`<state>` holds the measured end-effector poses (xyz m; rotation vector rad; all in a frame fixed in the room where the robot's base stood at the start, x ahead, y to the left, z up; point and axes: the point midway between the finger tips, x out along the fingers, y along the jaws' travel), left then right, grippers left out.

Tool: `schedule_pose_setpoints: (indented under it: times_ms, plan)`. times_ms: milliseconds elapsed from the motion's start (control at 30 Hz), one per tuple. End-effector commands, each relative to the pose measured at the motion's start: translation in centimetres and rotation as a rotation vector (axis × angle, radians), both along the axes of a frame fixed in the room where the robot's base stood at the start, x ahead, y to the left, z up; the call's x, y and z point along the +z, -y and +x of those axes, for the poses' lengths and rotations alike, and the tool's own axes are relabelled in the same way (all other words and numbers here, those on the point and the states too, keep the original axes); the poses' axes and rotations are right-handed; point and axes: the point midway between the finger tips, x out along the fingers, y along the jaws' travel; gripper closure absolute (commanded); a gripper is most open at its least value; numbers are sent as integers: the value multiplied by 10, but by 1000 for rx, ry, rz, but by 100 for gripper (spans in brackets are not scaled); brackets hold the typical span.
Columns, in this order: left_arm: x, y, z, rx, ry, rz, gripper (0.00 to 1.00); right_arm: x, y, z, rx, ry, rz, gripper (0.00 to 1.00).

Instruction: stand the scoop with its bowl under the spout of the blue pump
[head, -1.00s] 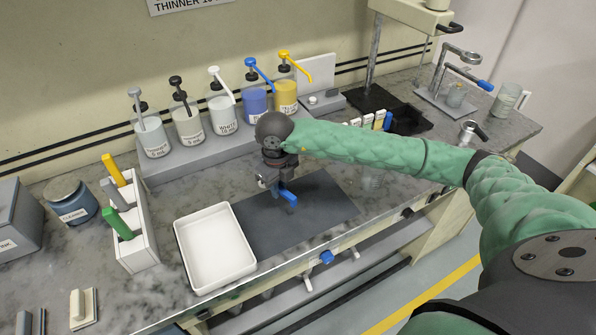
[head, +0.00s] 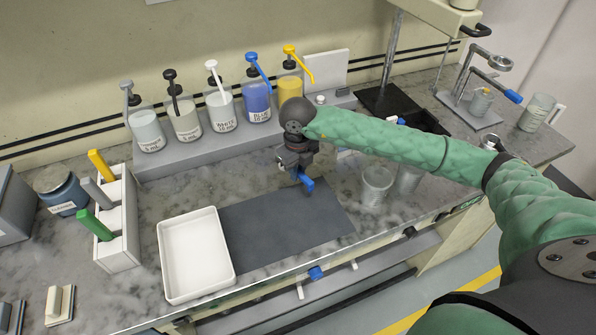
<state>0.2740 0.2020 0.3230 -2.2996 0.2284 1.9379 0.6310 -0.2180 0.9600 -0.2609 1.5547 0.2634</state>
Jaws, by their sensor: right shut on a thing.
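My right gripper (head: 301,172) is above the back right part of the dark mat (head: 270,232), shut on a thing. A small blue piece (head: 307,184) shows at its fingertips and looks like part of the scoop. The scoop's bowl cannot be made out, and the gripper hides much of what it holds. The blue pump (head: 257,100) stands in the grey rack behind and left of the gripper, with its blue spout pointing forward. The gripper is apart from the pump. My left gripper is not in view.
White (head: 220,108) and yellow (head: 289,90) pumps flank the blue one. A white tray (head: 163,262) lies left of the mat. Clear beakers (head: 375,186) stand right of the gripper, under my arm. A white holder (head: 130,218) with coloured sticks stands farther left.

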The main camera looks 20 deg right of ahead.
Motion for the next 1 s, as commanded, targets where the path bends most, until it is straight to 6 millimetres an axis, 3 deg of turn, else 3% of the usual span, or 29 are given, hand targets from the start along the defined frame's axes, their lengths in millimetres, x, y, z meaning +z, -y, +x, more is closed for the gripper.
schedule_pose_setpoints:
  times_ms: [1000]
  plan:
    - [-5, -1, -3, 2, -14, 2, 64, -22, -2, 57, 0, 1, 0, 100]
